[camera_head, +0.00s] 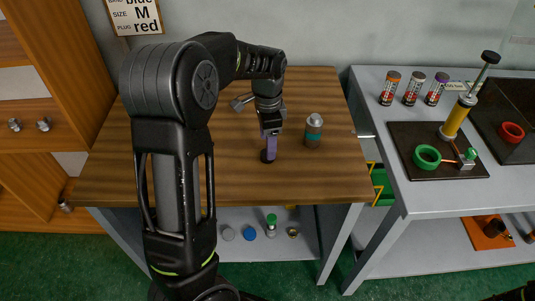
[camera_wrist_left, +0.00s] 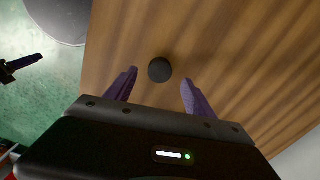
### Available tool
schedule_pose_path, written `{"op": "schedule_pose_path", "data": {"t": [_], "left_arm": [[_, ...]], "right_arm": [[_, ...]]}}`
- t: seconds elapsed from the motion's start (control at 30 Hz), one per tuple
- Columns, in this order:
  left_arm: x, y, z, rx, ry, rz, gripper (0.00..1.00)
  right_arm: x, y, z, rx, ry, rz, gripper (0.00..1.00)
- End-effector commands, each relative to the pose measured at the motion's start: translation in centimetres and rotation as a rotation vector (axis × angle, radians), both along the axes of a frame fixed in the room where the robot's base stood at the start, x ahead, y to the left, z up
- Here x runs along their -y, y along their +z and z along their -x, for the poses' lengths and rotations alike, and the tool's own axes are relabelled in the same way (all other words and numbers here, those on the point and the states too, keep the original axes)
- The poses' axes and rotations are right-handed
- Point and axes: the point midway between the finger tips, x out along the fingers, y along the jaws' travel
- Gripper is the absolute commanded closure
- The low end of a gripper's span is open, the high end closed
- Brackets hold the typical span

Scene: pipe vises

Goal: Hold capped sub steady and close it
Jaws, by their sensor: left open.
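My left gripper (camera_head: 268,143) points down over the wooden table, its purple fingers open. A small dark round piece (camera_head: 267,156) stands on the table just below the fingertips. In the left wrist view this dark disc (camera_wrist_left: 160,69) shows between and slightly beyond the open fingers (camera_wrist_left: 159,80), apart from both. A grey capped cylinder with a teal band (camera_head: 313,132) stands upright to the right of the gripper. I cannot tell which of the two is the capped sub. A black gripper-like part, likely my right gripper (camera_wrist_left: 22,66), shows at the left wrist view's edge; its opening is unclear.
A metal fitting (camera_head: 240,102) lies behind my left wrist. The grey bench at right holds several banded cylinders (camera_head: 413,90), a dark mat (camera_head: 400,135) with a green ring (camera_head: 426,157) and a yellow upright tool (camera_head: 457,118). Small parts stand on the shelf below (camera_head: 300,218).

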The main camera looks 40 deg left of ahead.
Motion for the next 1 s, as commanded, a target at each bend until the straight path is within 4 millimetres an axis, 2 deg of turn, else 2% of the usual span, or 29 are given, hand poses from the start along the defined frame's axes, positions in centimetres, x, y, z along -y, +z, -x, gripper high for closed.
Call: {"op": "schedule_pose_path", "data": {"t": [0.2, 0.3, 0.93, 1.0], "left_arm": [[0.0, -3.1, 0.2, -0.005, 0.001, 0.001, 0.37], [0.0, -3.9, 0.1, -0.003, 0.001, 0.002, 0.37], [0.0, -4.1, 0.1, -0.001, 0.001, 0.001, 0.37], [0.0, -4.1, 0.1, -0.001, 0.001, 0.001, 0.43]], "right_arm": [[0.0, 0.8, 0.1, -0.003, -0.001, 0.003, 0.64], [0.1, 0.9, 0.1, -0.003, -0.001, 0.003, 0.64], [0.0, 0.8, 0.1, -0.004, -0.001, 0.002, 0.64], [0.0, 0.8, 0.1, -0.004, -0.001, 0.002, 0.64]]}}
